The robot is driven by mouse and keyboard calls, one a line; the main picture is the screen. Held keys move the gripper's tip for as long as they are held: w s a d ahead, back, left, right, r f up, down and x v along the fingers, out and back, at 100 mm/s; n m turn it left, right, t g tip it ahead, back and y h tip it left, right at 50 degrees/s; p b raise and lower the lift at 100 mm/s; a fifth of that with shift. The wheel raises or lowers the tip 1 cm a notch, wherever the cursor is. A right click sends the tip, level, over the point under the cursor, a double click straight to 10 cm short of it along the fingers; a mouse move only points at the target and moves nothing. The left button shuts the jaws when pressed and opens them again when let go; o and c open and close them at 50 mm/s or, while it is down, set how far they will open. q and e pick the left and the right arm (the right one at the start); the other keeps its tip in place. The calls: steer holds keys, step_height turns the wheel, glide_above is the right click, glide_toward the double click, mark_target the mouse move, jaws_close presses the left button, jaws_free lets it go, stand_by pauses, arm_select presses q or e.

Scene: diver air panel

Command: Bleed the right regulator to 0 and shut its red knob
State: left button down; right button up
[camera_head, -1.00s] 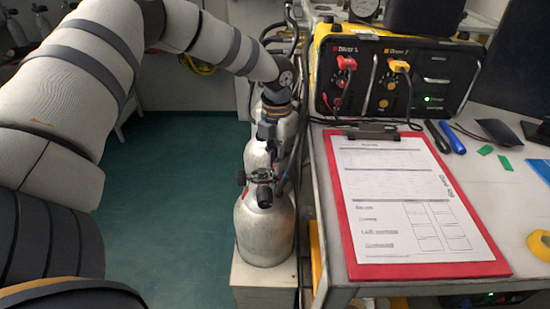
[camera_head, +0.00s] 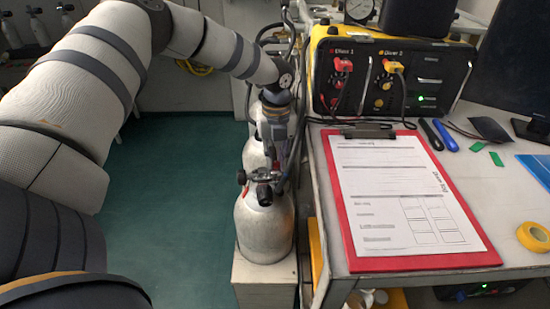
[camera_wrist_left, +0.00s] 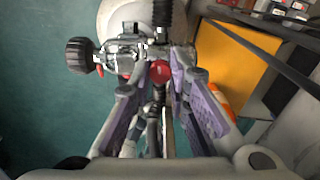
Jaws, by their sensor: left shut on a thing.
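Two silver air cylinders stand one behind the other left of the bench; the front cylinder (camera_head: 264,228) has a dark valve (camera_head: 262,185) on top. My left gripper (camera_head: 274,158) reaches down from above, just behind this valve. In the left wrist view, a red knob (camera_wrist_left: 160,71) sits between the tips of its purple-padded fingers, and the gripper is shut on it. A black handwheel (camera_wrist_left: 82,56) on a metal valve body lies left of the knob. The gauge reading cannot be seen. My right gripper is out of view.
The air panel (camera_head: 440,67) stands at the back of the bench, with a red and a yellow hose fitting. A red clipboard (camera_head: 425,262) lies in front, with yellow tape (camera_head: 534,237) at right. Dark hoses (camera_head: 289,40) run close behind my gripper. Green floor (camera_head: 170,220) lies open at left.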

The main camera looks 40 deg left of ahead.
mark_target(276, 163)
arm_select(q)
steer(key=shift+n, duration=0.6)
steer(key=c, duration=1.5)
jaws_free()
step_height(276, 163, up, 12)
steer(key=shift+f, duration=0.1)
